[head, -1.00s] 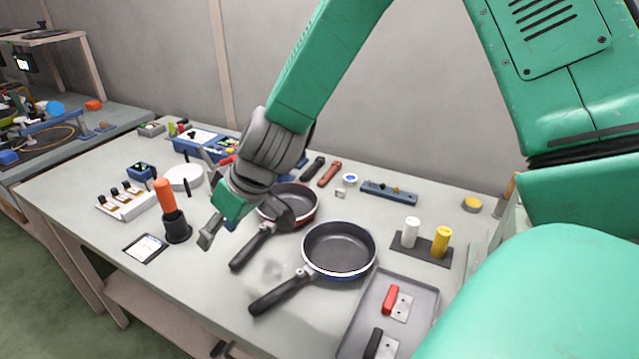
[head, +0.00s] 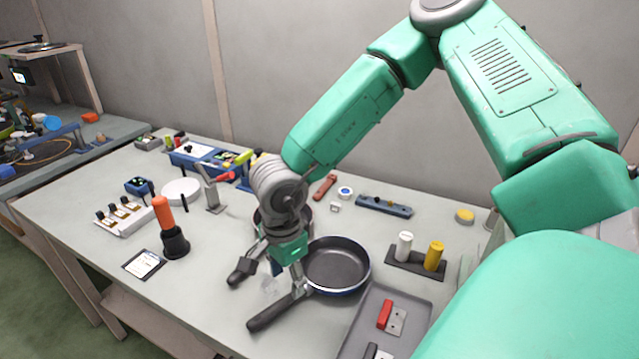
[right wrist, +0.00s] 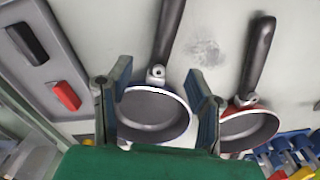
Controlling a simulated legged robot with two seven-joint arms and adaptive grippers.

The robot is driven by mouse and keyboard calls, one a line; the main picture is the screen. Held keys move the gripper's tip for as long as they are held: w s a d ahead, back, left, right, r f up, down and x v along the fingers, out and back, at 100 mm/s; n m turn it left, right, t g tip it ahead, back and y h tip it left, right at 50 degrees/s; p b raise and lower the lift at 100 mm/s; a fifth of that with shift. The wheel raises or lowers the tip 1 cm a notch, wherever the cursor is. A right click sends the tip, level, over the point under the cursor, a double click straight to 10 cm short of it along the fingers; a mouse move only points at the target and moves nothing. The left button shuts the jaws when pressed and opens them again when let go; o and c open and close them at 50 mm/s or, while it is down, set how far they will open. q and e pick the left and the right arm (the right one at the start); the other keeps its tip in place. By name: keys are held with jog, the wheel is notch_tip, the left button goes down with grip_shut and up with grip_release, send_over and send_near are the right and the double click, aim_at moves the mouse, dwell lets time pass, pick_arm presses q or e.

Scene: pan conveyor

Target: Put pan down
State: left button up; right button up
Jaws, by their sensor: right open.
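A dark pan with a blue outside (head: 340,264) lies flat on the table, its black handle pointing to the lower left; it also shows in the right wrist view (right wrist: 152,108). A second pan with a red outside is mostly hidden behind my right wrist in the head view, but shows on the right in the right wrist view (right wrist: 248,128). My right gripper (head: 272,276) is open and empty, above the table by the blue pan's handle side. In the right wrist view, its fingers (right wrist: 158,72) appear either side of the blue pan. My left gripper is out of view.
A grey tray (head: 360,335) with red and black handled pieces lies right of the blue pan. White and yellow cylinders stand on a dark base (head: 416,264). An orange-handled tool (head: 170,228) stands to the left. The front left table area is fairly clear.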

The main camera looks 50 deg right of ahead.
aim_at(287, 298)
jog(key=shift+d+f, duration=0.2)
jog(key=shift+f, duration=1.05)
jog(key=f, duration=0.1)
jog(key=f+b, duration=0.1)
jog(key=f, duration=0.3)
jog(key=shift+w+a, duration=0.25)
jog(key=shift+a, duration=0.05)
jog(key=shift+d+r, duration=0.1)
grip_shut()
